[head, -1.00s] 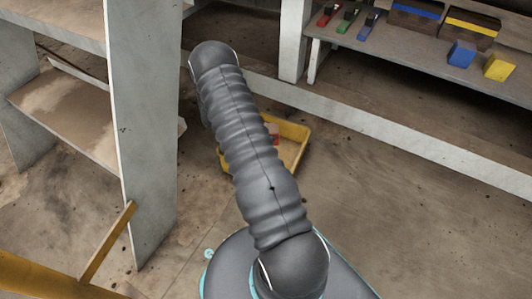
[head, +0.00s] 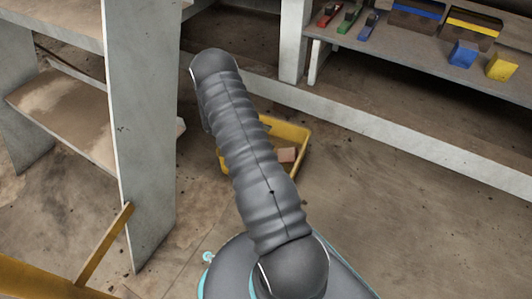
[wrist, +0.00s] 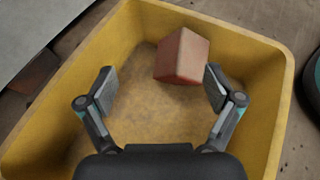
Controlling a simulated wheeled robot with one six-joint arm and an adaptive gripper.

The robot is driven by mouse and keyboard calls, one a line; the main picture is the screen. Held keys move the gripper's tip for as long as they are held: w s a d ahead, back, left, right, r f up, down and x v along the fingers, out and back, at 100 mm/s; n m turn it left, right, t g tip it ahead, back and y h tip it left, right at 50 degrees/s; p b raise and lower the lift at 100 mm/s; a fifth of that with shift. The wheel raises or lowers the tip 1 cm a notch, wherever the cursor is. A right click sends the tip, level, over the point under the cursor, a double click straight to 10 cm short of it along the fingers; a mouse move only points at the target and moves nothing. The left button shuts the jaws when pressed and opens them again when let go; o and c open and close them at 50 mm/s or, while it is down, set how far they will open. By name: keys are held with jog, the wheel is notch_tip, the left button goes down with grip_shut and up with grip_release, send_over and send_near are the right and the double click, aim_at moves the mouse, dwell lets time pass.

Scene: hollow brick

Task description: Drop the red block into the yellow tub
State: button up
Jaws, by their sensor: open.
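The red block (wrist: 182,57) is inside the yellow tub (wrist: 265,55), towards the far wall in the wrist view, a little tilted. It is apart from the fingers except that the right fingertip overlaps its edge in the picture; I cannot tell if they touch. My gripper (wrist: 160,85) is open with nothing between its fingers, above the tub. In the head view the block (head: 287,155) shows inside the tub (head: 303,133), right of my arm. My arm hides the gripper and the tub's left part there.
A grey shelf unit (head: 142,130) stands left of the tub. A low shelf (head: 410,60) at the back right carries a blue block (head: 462,53), a yellow block (head: 502,66) and several bins. Bare floor (head: 390,190) lies right of the tub.

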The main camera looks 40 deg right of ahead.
notch_tip(320, 180, up, 10)
dwell(0.6)
dwell(0.4)
